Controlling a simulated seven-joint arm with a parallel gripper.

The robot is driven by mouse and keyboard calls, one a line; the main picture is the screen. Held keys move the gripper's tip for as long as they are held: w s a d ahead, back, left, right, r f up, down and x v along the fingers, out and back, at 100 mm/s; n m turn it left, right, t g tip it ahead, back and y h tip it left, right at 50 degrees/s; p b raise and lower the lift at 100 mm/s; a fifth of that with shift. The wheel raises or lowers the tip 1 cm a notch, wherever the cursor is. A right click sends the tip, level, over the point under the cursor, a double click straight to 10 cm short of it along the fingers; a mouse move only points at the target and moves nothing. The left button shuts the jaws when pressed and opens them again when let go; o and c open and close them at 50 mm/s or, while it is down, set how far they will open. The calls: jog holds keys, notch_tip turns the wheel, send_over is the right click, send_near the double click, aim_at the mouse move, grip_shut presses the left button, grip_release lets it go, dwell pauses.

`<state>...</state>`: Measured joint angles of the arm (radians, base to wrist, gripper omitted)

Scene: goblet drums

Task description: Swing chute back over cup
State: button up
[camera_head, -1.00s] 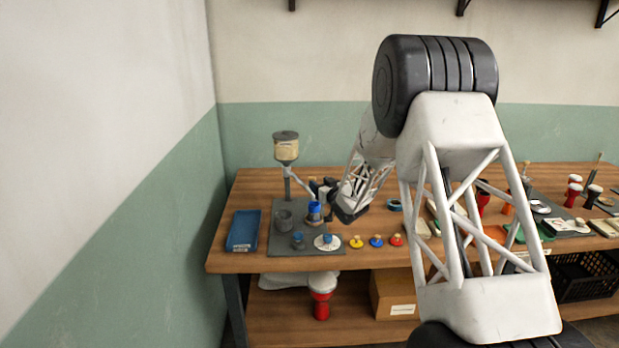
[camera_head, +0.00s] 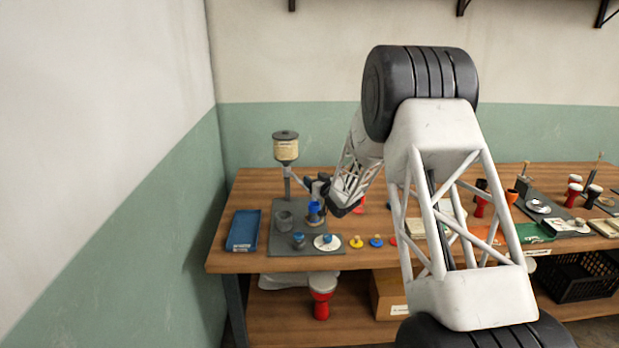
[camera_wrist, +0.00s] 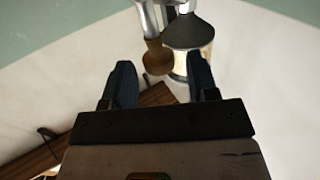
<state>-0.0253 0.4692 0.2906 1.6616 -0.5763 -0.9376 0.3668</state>
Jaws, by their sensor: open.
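The feeder hopper (camera_head: 286,150), cream with a grey lid, stands on a thin grey post (camera_head: 287,187) at the back of a grey board. A light chute-like arm (camera_head: 296,178) slopes from the post toward my gripper (camera_head: 318,188); its end is hidden. In the wrist view my gripper (camera_wrist: 162,75) is open. A brown rounded knob (camera_wrist: 157,58) on a pale stem shows between and beyond the fingertips, beside a grey cone (camera_wrist: 188,32). I cannot tell whether anything touches.
The grey board (camera_head: 280,250) also bears small blue-topped pieces and a white disc (camera_head: 327,243). A blue tray (camera_head: 243,230) lies left. Yellow, blue and red knobs sit to the right. My arm hides part of the wooden table (camera_head: 225,262).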

jog(key=shift+x, duration=1.8)
jog(key=shift+c, duration=0.2)
grip_shut()
